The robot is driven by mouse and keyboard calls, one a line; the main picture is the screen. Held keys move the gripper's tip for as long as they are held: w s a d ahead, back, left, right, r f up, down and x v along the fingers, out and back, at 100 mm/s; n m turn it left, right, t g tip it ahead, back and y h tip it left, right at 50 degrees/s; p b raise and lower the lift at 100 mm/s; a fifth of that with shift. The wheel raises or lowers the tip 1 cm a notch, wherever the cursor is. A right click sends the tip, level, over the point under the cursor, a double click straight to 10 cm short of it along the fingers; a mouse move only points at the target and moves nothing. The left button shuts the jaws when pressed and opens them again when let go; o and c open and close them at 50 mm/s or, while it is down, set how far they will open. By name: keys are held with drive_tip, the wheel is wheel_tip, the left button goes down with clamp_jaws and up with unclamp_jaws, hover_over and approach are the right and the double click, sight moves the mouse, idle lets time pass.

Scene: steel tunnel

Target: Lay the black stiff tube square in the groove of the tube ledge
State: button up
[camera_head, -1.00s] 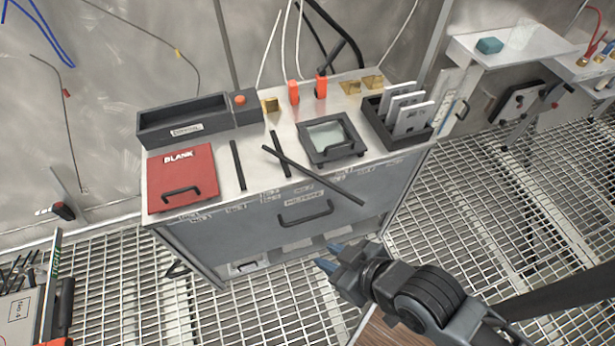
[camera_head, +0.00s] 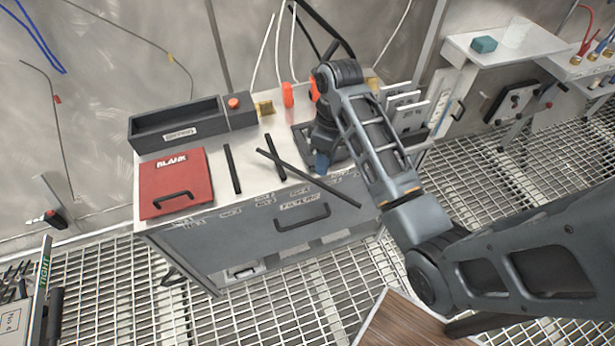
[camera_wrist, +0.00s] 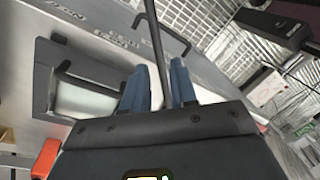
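The black stiff tube (camera_head: 335,193) is a long thin rod. It lies slantwise on the cabinet top, near a short black bar, and its right end sticks out past the front edge. My gripper (camera_head: 321,168) hangs over the front of the top, near the tube's middle. In the wrist view, my gripper's blue fingers (camera_wrist: 160,85) are apart, with the tube (camera_wrist: 157,40) running between them and gaps showing beside it. The part of the tube nearest the palm is hidden. I cannot tell for sure which thing is the tube ledge.
Two short black bars (camera_head: 232,169) (camera_head: 276,157) lie on the top. A red BLANK panel (camera_head: 173,183) is at left, a dark tray (camera_head: 178,124) behind it. A framed glass plate (camera_head: 302,135) is partly hidden by my arm. A card rack (camera_head: 405,108) stands at right.

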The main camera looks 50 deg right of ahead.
sight(325, 185)
drive_tip(key=shift+s+a+f+p, duration=0.1)
drive_tip(key=shift+s+f, duration=0.05)
drive_tip(key=shift+f, duration=1.05)
drive_tip(key=shift+s+a+f+p, duration=0.1)
drive_tip(key=shift+s+f, duration=0.05)
drive_tip(key=shift+f, duration=1.05)
drive_tip(key=shift+s+a+f+p, duration=0.1)
drive_tip(key=shift+s+f, duration=0.05)
drive_tip(key=shift+f, duration=1.05)
drive_tip(key=shift+c, duration=0.4)
clamp_jaws()
